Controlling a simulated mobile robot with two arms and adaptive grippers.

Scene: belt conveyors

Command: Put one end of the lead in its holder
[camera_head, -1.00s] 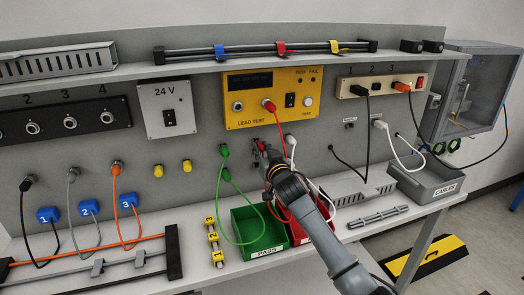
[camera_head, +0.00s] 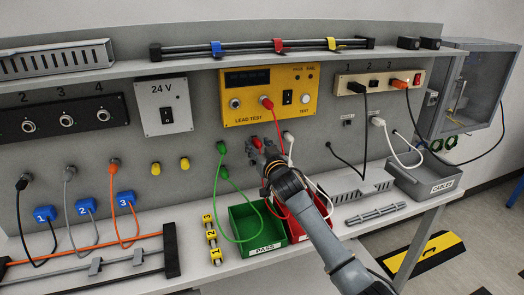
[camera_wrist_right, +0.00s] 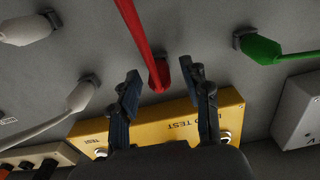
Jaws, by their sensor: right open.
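The red lead has one red plug (camera_head: 266,102) in the yellow lead tester (camera_head: 236,82). Its other red plug (camera_wrist_right: 158,75) sits at a holder on the grey wall panel, below the tester. My right gripper (camera_wrist_right: 165,74) is open, with its two fingers apart on either side of that plug and not closed on it. In the head view the gripper (camera_head: 263,148) partly hides the plug and holder. The red cable (camera_wrist_right: 134,28) hangs away from the plug toward the bins. My left gripper is not in view.
Left of my right gripper, a green plug (camera_head: 221,147) sits in a wall holder; a white plug (camera_head: 289,138) is at the right. A green PASS bin (camera_head: 240,222) and a red bin (camera_head: 322,203) stand below. A grey CABLES bin (camera_head: 440,187) is farther right.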

